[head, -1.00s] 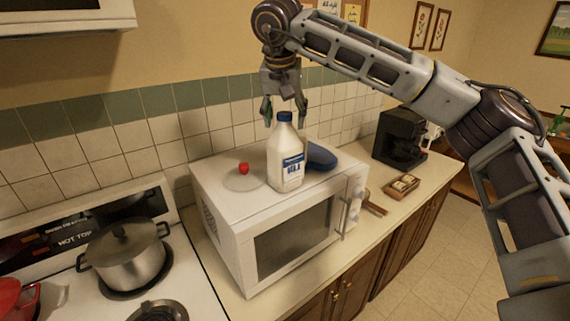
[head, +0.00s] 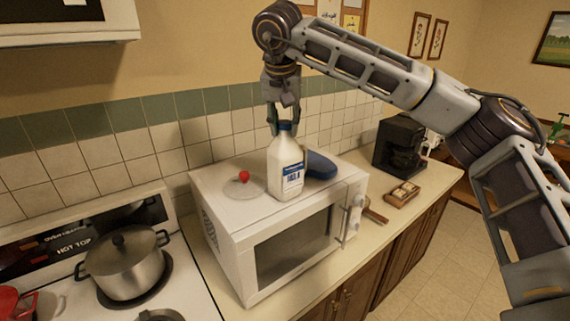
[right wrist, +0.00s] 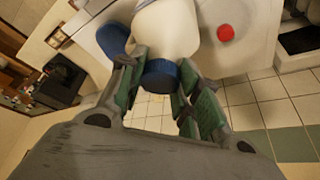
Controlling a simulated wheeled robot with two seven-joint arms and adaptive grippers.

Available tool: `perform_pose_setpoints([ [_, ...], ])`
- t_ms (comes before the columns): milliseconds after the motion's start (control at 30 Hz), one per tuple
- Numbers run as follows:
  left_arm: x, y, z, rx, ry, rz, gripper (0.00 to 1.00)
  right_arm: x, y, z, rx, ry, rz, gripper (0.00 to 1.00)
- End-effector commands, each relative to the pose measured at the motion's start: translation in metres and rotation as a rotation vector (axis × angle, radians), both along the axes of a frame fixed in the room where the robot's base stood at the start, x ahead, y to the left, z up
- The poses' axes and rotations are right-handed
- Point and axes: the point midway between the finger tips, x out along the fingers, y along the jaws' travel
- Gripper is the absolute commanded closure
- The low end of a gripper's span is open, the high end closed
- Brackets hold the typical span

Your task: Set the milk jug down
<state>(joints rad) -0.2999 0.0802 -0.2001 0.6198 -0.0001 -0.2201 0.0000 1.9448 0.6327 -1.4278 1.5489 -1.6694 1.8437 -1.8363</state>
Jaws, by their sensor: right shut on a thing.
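The milk jug (head: 286,172) is white with a blue cap and a blue label. It stands upright on top of the white microwave (head: 218,204), near its front edge. My right gripper (head: 285,125) comes down from above and is shut on the jug at its cap. In the right wrist view the fingers (right wrist: 158,88) lie on both sides of the blue cap (right wrist: 161,74), and the jug's white body (right wrist: 166,28) extends beyond it. The jug's base is out of the wrist view. My left gripper is not in view.
A red round thing (head: 244,176) on a pale disc and a dark blue object (head: 321,166) flank the jug on the microwave. A steel pot (head: 125,265) stands on the stove at left. A black coffee maker (head: 398,147) and a small tray (head: 402,194) are on the right counter.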

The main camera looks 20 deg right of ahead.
Motion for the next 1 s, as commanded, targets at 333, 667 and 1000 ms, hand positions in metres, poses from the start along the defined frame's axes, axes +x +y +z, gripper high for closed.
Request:
perform_pose_setpoints([
  [333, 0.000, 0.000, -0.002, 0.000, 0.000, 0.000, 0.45, 0.000, 0.001, -0.003, -0.005, 0.014, 0.001, 1.00],
  [667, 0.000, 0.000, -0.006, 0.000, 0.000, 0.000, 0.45, 0.000, 0.000, 0.031, -0.002, 0.008, 0.000, 1.00],
  [1000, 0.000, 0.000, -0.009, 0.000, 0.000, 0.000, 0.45, 0.000, 0.001, 0.072, -0.002, 0.004, 0.001, 1.00],
])
